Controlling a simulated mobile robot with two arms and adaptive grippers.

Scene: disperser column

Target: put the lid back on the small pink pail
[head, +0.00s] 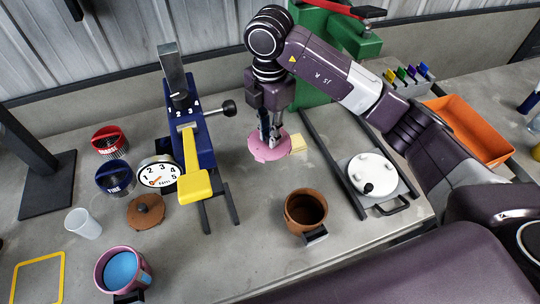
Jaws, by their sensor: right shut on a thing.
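The small pink pail (103,272) stands upright at the front left of the bench. It is open at the top, with blue contents (121,268) inside. A round pink lid (262,153) is below my right gripper (268,138), right of the blue stand. My right gripper points down and is shut on the lid's middle, where its fingers hide the grip. I cannot tell whether the lid touches the bench. My left gripper is not in view.
A blue stand (205,155) with a yellow arm (192,165) rises between lid and pail. A brown pail (305,210), brown lid (146,212), dial (158,175) and clear cup (83,223) stand nearby. A white round plate (372,170) lies right. The front middle bench is clear.

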